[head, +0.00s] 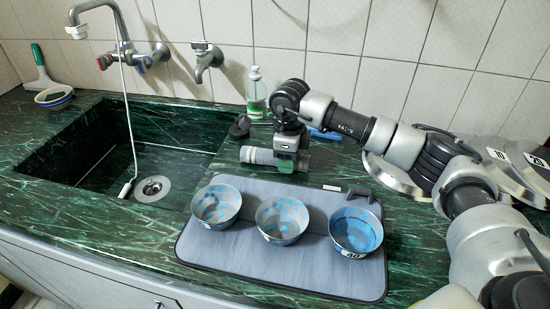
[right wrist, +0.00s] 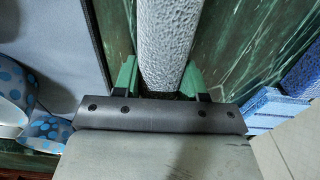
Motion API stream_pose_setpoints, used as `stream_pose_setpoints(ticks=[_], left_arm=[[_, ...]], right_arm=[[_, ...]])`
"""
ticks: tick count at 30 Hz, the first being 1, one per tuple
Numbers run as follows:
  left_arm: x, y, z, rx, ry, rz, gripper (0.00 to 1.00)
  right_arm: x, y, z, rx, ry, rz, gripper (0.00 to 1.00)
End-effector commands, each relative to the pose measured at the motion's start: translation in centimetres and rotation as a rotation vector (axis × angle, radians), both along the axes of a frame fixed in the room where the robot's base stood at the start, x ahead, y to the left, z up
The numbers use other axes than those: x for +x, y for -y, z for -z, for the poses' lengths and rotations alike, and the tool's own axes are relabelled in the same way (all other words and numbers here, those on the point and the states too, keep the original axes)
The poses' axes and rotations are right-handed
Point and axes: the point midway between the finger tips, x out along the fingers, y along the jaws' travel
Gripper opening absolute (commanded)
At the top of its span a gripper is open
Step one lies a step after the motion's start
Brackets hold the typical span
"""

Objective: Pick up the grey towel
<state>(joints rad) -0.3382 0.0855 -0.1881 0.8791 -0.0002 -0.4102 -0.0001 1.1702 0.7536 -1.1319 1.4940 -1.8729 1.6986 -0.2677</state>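The grey towel (head: 258,156) is a rolled cylinder with a pebbled surface. In the head view it lies sideways just behind the drying mat. My right gripper (head: 288,160) reaches down over its right part. In the right wrist view the towel (right wrist: 167,40) runs between the two green fingers of my right gripper (right wrist: 161,78), which press against both its sides. The fingertips are partly hidden, and I cannot tell whether the towel is clear of the counter. My left gripper is not in view.
A grey mat (head: 240,262) holds three blue-spotted bowls (head: 283,220). The sink (head: 120,150) with its tap is at the left. A green bottle (head: 256,95) stands by the wall. Round plates (head: 395,178) are at the right. A blue item (head: 324,134) lies behind my gripper.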

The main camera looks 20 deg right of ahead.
Motion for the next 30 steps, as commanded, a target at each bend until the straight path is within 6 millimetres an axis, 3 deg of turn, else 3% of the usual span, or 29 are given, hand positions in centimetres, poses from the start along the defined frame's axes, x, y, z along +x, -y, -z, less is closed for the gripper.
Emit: stream_pose_setpoints(ticks=[1, 5, 16, 23, 30], left_arm=[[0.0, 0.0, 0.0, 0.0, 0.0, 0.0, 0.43], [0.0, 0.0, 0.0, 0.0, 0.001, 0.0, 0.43], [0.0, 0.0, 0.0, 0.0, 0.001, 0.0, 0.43], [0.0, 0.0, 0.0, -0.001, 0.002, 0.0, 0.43], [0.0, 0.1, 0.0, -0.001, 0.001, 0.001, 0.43]], right_arm=[[0.0, 0.0, 0.0, 0.0, 0.0, 0.0, 0.34], [0.0, 0.0, 0.0, 0.001, 0.001, 0.0, 0.17], [0.0, 0.0, -0.8, 0.0, 0.001, 0.0, 0.17], [0.1, 0.0, -4.0, 0.001, 0.005, 0.0, 0.17], [-4.1, -2.1, -6.8, 0.0, 0.002, -0.006, 0.17]])
